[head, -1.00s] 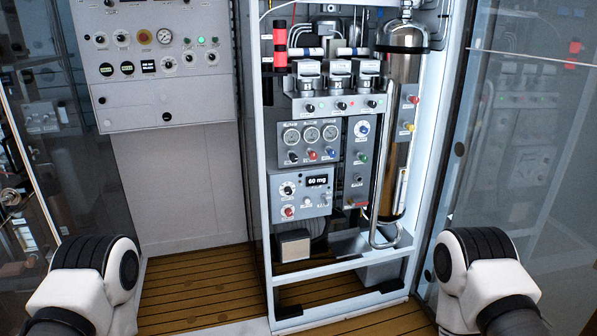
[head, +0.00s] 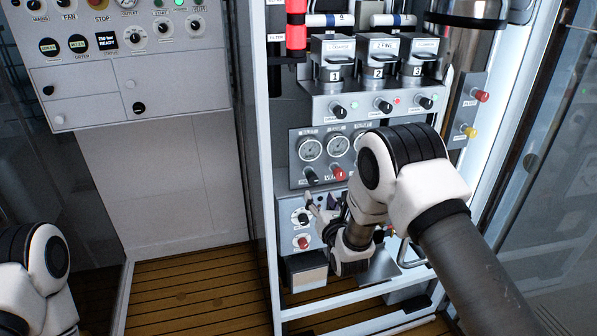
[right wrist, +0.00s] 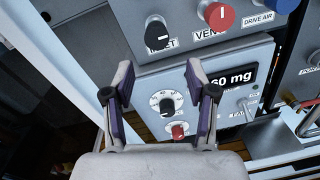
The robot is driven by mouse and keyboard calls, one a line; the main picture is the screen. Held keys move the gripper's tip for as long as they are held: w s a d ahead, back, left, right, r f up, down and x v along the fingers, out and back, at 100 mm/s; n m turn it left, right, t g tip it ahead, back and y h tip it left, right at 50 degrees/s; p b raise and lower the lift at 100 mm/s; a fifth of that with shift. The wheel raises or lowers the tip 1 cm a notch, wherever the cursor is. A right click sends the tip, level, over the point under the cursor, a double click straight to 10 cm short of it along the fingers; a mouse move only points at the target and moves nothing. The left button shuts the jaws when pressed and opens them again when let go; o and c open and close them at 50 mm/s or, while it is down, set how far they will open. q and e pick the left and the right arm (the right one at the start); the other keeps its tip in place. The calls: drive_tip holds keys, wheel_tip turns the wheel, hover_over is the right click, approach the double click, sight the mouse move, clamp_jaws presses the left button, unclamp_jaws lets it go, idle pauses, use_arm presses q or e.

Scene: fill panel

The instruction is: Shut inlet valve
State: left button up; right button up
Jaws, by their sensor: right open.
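The inlet valve is a black knob (head: 311,177) at the lower left of the gauge panel, under the left gauge. It also shows in the right wrist view (right wrist: 157,35), with a white mark on its face and a partly covered label ending in "LET". My right gripper (head: 320,204) is in front of the cabinet, just below this knob. In the right wrist view the right gripper (right wrist: 162,88) is open and empty, its fingers apart and not touching the knob. My left gripper is out of the head view; only part of the left arm shows.
A red vent knob (head: 338,174) sits right of the inlet knob, and a blue one (right wrist: 222,14) beyond it. Below is a panel with a dial (right wrist: 160,100), a red knob (right wrist: 179,130) and a "60 mg" display (right wrist: 232,79). A glass door (head: 560,200) stands at right.

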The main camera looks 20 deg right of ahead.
sight(314, 180)
drive_tip(key=shift+w+r+p, duration=0.2)
drive_tip(key=shift+w+r, duration=0.15)
drive_tip(key=shift+r, duration=0.3)
drive_tip(key=shift+w+r+p, duration=0.15)
drive_tip(key=shift+w+r, duration=0.15)
drive_tip(key=shift+r, duration=0.3)
drive_tip(key=w, duration=0.2)
drive_tip(key=w+f, duration=0.1)
drive_tip(key=w, duration=0.2)
drive_tip(key=shift+w+d+f+p, duration=0.1)
drive_tip(key=shift+w+p, duration=0.15)
drive_tip(key=shift+p, duration=0.1)
drive_tip(key=shift+s+r, duration=0.2)
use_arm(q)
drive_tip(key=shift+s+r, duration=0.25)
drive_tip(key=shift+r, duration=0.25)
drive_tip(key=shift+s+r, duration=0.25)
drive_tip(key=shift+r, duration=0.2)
use_arm(e)
drive_tip(key=shift+w+f, duration=0.1)
clamp_jaws()
